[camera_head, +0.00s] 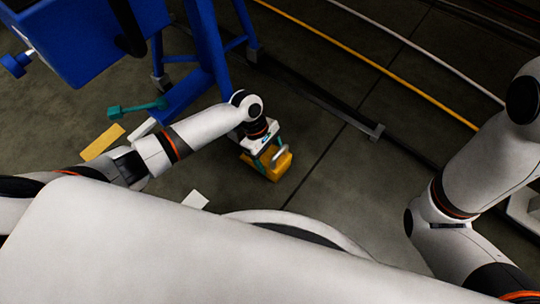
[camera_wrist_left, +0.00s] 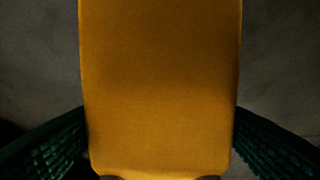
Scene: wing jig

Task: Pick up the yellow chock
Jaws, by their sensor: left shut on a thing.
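The yellow chock (camera_head: 272,170) is an orange-yellow block at the middle of the head view. My left gripper (camera_head: 269,156) is shut on it, with its green fingers at the block's two sides. In the left wrist view the chock (camera_wrist_left: 162,85) fills the middle of the picture, between the dark green ribbed finger pads of my left gripper (camera_wrist_left: 160,143). I cannot tell whether the chock touches the floor. My right arm comes in at the right of the head view, but its gripper is out of the picture.
A blue stand (camera_head: 208,55) rises at the upper left. A teal tool (camera_head: 138,107), a flat yellow piece (camera_head: 102,142) and a white piece (camera_head: 194,201) lie on the floor. A yellow cable (camera_head: 375,63) and a white cable (camera_head: 415,43) cross the upper right. Floor right of the chock is clear.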

